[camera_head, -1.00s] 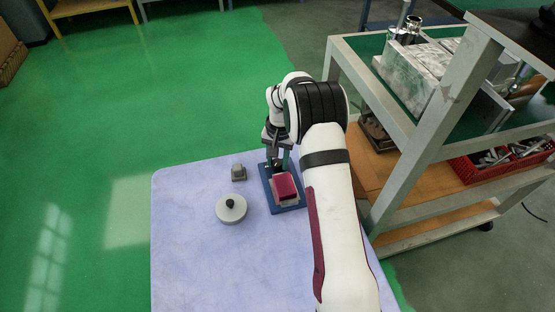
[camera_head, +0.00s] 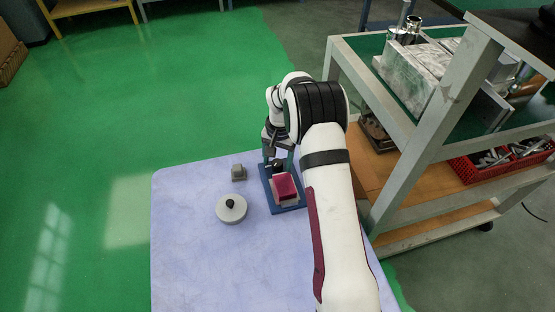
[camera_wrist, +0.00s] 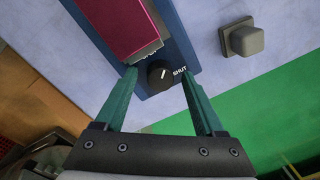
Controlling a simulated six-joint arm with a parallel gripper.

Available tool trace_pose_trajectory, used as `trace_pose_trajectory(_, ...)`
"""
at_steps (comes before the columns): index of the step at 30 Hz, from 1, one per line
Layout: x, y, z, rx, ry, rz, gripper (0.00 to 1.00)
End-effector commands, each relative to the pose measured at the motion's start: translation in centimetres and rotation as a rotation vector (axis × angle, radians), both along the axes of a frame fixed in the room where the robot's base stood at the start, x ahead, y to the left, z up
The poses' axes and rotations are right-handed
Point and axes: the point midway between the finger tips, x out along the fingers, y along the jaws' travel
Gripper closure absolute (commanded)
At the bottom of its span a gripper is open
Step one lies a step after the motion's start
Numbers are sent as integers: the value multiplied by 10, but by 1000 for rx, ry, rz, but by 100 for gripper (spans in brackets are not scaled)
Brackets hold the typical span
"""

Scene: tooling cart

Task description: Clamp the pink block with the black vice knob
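The pink block (camera_head: 284,186) sits in a grey vice on a blue base (camera_head: 289,208). In the wrist view the block (camera_wrist: 128,22) is at the top, above the black vice knob (camera_wrist: 160,75). The knob's white pointer line is tilted up to the right, and the word "SHUT" is printed to its right. My gripper (camera_wrist: 160,76) is open, with one green finger on each side of the knob in the picture and a gap to it on both sides. It also shows at the far end of the vice in the head view (camera_head: 278,158).
A small grey block (camera_head: 238,173) and a round grey disc with a black knob (camera_head: 231,208) are left of the vice on the pale table (camera_head: 190,260). A cart (camera_head: 440,207) with metal parts and a red bin (camera_head: 465,168) stands at the right.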

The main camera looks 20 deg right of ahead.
Motion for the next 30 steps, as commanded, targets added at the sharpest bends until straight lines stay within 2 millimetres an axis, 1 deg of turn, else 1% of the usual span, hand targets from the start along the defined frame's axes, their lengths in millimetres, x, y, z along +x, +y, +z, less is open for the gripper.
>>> trace_pose_trajectory(5,0,0,0,1,1,0,29)
trace_pose_trajectory(8,0,0,6,0,0,0,29)
trace_pose_trajectory(9,0,0,11,0,0,0,29)
trace_pose_trajectory(11,0,-1,24,0,-3,0,29)
trace_pose_trajectory(14,0,-2,52,-1,-4,-1,29)
trace_pose_trajectory(18,-1,-3,99,0,-5,-1,29)
trace_pose_trajectory(21,-2,-4,125,0,-4,-1,29)
trace_pose_trajectory(25,-3,-4,148,0,-1,-1,29)
trace_pose_trajectory(27,-3,-5,155,0,0,0,29)
trace_pose_trajectory(30,-4,-5,158,0,0,1,29)
